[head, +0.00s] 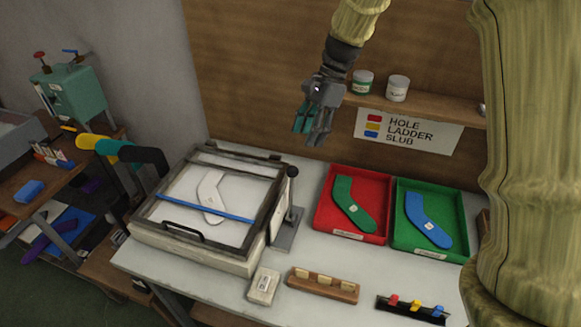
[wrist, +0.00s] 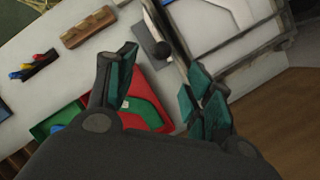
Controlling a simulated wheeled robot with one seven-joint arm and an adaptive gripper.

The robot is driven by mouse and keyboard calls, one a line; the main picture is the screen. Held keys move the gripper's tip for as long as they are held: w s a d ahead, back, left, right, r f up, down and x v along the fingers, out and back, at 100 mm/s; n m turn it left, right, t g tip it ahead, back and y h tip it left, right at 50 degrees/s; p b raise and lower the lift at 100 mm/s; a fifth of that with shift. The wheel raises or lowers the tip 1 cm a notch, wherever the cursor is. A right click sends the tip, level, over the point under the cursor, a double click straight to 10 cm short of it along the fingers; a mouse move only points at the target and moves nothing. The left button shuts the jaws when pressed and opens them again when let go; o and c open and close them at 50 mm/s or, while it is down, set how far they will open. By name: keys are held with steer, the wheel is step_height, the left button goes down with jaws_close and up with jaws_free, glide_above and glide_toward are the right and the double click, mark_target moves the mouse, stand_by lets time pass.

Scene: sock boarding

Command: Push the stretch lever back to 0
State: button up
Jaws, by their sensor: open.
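The stretch lever (head: 291,190) stands at the right side of the boarding press, a dark rod with a black ball knob on top, rising from a grey base plate (head: 287,237). Its scale marks are too small to read. In the wrist view the black knob (wrist: 163,50) shows beyond and between my fingers. My gripper (head: 312,125) is open and empty, high above the back of the table. It is apart from the lever, above and to the right of its knob in the head view. Its spread fingers also show in the wrist view (wrist: 160,78).
The press (head: 190,243) has a dark hinged frame over a white sock form. Right of the lever are a red tray (head: 323,222) and a green tray (head: 402,238), each holding a sock. A wooden block (head: 322,290) and a small white box (head: 263,286) lie in front.

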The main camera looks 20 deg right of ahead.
mark_target(295, 167)
steer(key=x, duration=0.4)
steer(key=p+x, duration=0.1)
steer(key=x, duration=0.2)
steer(key=p+x, duration=0.1)
steer(key=x, duration=0.3)
steer(key=shift+w+d+f, duration=0.1)
steer(key=shift+w+f, duration=0.2)
steer(key=shift+f, duration=0.1)
steer(key=shift+c, duration=0.2)
jaws_close()
